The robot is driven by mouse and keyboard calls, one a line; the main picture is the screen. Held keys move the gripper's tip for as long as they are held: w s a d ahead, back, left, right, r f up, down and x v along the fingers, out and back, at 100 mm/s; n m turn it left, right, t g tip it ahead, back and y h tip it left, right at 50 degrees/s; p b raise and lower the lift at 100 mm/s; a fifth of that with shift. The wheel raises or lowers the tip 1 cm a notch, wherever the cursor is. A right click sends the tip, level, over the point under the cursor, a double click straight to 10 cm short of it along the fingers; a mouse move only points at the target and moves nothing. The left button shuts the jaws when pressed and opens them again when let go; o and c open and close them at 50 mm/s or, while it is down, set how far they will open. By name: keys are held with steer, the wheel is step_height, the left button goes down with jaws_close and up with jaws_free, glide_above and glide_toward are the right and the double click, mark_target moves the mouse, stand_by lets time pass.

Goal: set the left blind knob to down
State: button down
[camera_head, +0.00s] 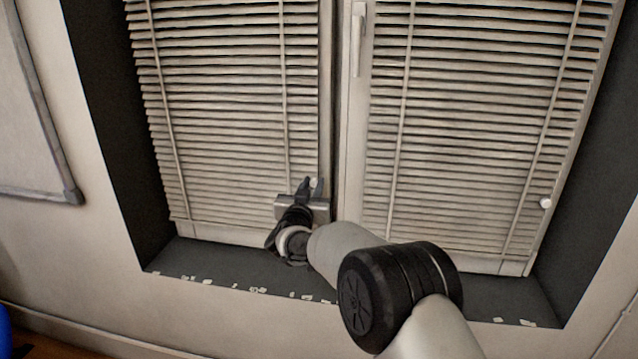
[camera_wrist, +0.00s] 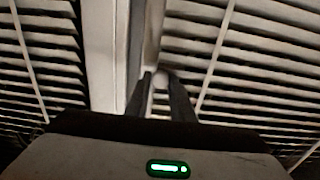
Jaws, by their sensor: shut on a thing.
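The left blind (camera_head: 225,110) hangs lowered, its slats showing dark gaps between them. Its small white knob (camera_head: 313,183) is near the blind's lower right edge. My gripper (camera_head: 311,185) reaches up to it and is shut on the knob, one dark finger on each side. In the wrist view, the pale knob (camera_wrist: 161,78) shows between the fingertips of my gripper (camera_wrist: 161,88). The fingers hide part of the knob.
The right blind (camera_head: 470,130) has its own white knob (camera_head: 545,202) near its right edge. A window handle (camera_head: 356,38) is on the middle frame. The dark sill (camera_head: 220,262) below carries several small pale flakes. A whiteboard (camera_head: 25,110) hangs at left.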

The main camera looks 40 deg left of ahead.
steer(key=shift+f, duration=0.35)
steer(key=c, duration=1.6)
jaws_free()
steer(key=shift+o, duration=0.2)
steer(key=shift+r, duration=0.1)
steer(key=shift+s+d+r, duration=0.1)
steer(key=shift+s+d, duration=0.1)
steer(key=shift+s, duration=0.15)
steer(key=p+v, duration=0.2)
steer(key=v, duration=1.4)
steer(key=shift+s+p, duration=0.3)
steer(key=shift+p, duration=0.05)
steer(key=shift+d, duration=0.1)
